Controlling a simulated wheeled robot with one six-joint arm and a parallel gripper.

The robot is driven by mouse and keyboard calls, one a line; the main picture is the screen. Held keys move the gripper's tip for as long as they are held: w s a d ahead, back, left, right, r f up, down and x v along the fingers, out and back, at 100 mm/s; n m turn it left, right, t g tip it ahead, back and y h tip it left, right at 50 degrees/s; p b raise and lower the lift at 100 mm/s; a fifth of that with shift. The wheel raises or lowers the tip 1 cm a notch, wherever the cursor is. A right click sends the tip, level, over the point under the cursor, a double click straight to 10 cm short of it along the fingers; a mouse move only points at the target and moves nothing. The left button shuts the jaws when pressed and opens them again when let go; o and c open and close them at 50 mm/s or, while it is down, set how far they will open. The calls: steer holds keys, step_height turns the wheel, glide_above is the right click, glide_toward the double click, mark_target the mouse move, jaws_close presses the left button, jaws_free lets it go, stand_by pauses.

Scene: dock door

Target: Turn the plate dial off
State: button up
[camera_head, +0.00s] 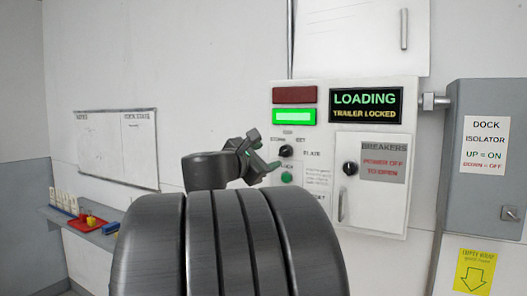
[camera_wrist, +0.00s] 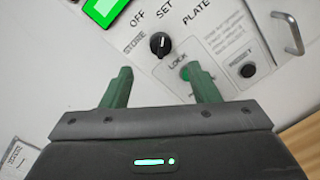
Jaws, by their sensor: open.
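The plate dial is a small round black knob (camera_wrist: 160,44) on the white control panel. Labels OFF, SET, PLATE and STORE are printed around it. It also shows in the head view as a black knob (camera_head: 286,151) on the panel's left part. A small white mark is on the knob, but I cannot tell surely which label it points to. My gripper (camera_wrist: 158,72) is open and empty, its two green fingers apart. The dial appears beyond and between the fingertips, not between the jaws. In the head view my gripper (camera_head: 263,150) is just left of the dial.
A green LOCK button (camera_wrist: 186,73) sits near the right finger, and a black RESET knob (camera_wrist: 247,70) further right. The breakers door (camera_head: 371,185) has its own black knob (camera_head: 350,168). A green lamp (camera_head: 294,117) is lit above. A grey isolator box (camera_head: 485,160) stands right.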

mark_target(282, 153)
steer(key=p+x, duration=0.1)
steer(key=x, duration=0.8)
steer(key=shift+w+d+p, duration=0.1)
steer(key=shift+w+p, duration=0.05)
steer(key=shift+p, duration=0.15)
steer(key=c, duration=1)
steer(key=shift+o, duration=0.2)
steer(key=n, duration=0.5)
steer(key=shift+f, duration=0.1)
steer(key=shift+n+t+p, duration=0.3)
steer(key=shift+n+t, duration=0.1)
steer(key=shift+n, duration=2.1)
